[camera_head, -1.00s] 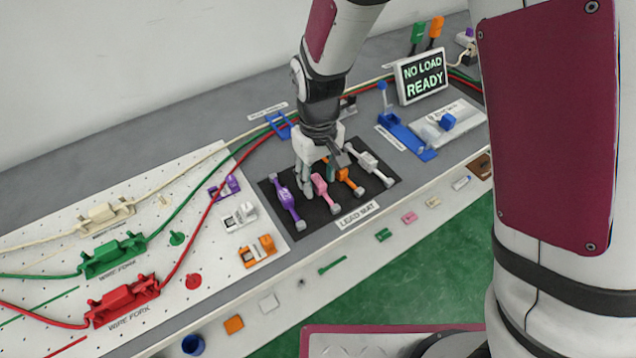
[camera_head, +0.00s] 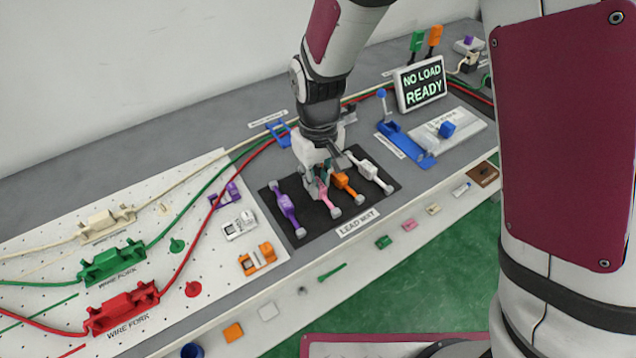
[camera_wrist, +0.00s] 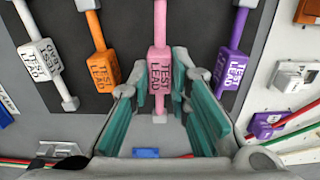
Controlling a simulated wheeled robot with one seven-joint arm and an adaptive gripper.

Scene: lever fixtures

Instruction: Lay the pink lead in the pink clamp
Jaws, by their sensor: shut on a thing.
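The pink lead (camera_head: 328,202) lies on the dark lead mat (camera_head: 352,212) between the purple lead (camera_head: 287,207) and the orange lead (camera_head: 347,183). My gripper (camera_head: 318,188) is down over the pink lead and shut on it. In the wrist view the pink lead (camera_wrist: 160,68), marked TEST LEAD, runs between the teal pads of my gripper (camera_wrist: 160,88). The head view hides part of the lead behind the fingers. I cannot make out a pink clamp in either view.
A white lead (camera_head: 370,172) lies on the mat's right side. A purple clamp (camera_head: 226,195), a white clamp (camera_head: 240,225) and an orange clamp (camera_head: 257,259) stand on the pegboard to the left. A blue lever fixture (camera_head: 405,140) stands to the right.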

